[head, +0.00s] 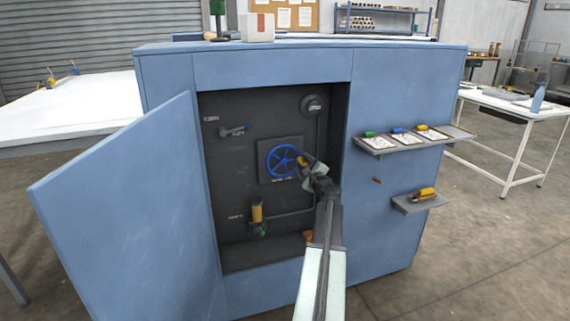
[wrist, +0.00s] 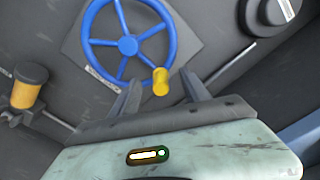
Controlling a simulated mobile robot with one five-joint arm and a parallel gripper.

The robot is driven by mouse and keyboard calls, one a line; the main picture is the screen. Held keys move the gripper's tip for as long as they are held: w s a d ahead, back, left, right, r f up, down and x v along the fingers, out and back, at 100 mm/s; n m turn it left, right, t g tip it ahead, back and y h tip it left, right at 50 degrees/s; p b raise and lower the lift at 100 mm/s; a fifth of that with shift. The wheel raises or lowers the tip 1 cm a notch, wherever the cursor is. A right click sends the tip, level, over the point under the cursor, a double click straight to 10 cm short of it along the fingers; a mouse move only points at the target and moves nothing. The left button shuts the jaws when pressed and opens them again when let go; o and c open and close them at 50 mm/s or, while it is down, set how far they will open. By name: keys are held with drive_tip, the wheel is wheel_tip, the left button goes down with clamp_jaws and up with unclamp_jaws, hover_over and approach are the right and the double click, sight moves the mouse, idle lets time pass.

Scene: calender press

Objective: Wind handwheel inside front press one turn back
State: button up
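The blue spoked handwheel (head: 282,160) sits on a dark square plate on the back wall inside the open press cabinet. In the wrist view the handwheel (wrist: 128,45) shows its hub, spokes and most of its rim; the top is cut off. Its yellow knob (wrist: 161,81) is at the lower right of the rim. My gripper (wrist: 161,92) is open, its two dark fingers apart on either side of the knob, with gaps to both. In the head view my gripper (head: 306,170) is at the right of the wheel and partly hides the knob.
The blue cabinet door (head: 130,215) stands open at the left. Inside are a lever (head: 234,131), a yellow-bodied fitting (head: 257,212) below left, and a round dark fitting (head: 313,104) above. Shelves (head: 415,203) with tools and cards stick out from the press front at right.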

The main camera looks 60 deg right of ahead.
drive_tip(key=v, duration=0.7)
idle(0.4)
